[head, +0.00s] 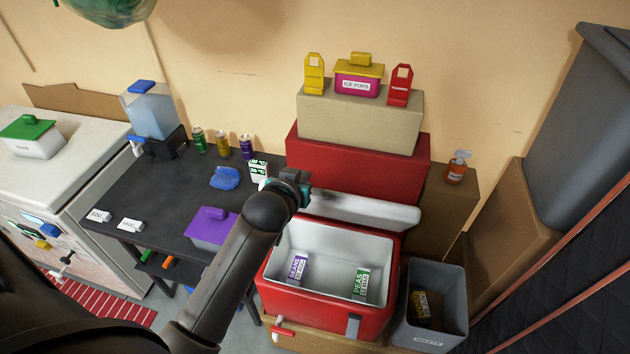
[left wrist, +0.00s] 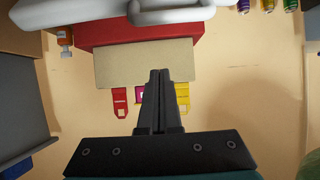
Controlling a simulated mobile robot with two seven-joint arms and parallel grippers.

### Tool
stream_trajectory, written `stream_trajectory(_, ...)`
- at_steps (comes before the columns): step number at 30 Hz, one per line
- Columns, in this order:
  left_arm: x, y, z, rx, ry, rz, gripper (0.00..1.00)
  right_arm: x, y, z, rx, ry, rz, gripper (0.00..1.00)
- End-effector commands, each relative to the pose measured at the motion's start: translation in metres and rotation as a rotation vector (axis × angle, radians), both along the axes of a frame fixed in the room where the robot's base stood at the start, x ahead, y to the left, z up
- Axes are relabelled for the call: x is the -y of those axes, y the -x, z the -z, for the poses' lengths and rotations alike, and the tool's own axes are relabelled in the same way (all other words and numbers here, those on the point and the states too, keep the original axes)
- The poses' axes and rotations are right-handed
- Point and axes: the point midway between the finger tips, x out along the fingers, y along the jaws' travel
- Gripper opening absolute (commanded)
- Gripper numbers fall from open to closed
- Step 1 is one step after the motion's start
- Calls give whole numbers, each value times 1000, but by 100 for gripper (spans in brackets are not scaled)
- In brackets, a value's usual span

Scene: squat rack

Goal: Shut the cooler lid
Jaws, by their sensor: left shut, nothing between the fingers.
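The red cooler (head: 327,309) stands open at the lower middle of the head view, with its white inside showing. Its white lid (head: 362,210) is raised along the back edge. A purple-labelled beans pack (head: 299,268) and a green-labelled peas pack (head: 361,284) stand inside. My left gripper (head: 297,178) is near the left end of the lid, and its arm crosses the cooler's left side. In the left wrist view, the gripper's fingers (left wrist: 160,78) are shut and empty; the white lid with its handle (left wrist: 172,12) shows at the top. My right gripper is not in view.
Behind the lid are a red box (head: 362,163) and a beige box (head: 358,122) bearing an ice pops tub (head: 359,82). A grey waste bin (head: 436,335) stands right of the cooler. A dark table (head: 165,195) with cans and a purple-lidded tub (head: 211,228) is at left.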

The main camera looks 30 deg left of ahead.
Motion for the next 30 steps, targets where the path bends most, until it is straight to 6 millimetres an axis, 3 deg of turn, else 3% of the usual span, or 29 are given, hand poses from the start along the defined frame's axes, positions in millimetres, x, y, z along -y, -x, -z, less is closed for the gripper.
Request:
stream_trajectory(22, -18, -79, 46, -1, 0, 1, 0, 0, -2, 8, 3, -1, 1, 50)
stream_trajectory(30, -12, -52, 68, -3, 0, 1, 0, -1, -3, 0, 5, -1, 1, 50)
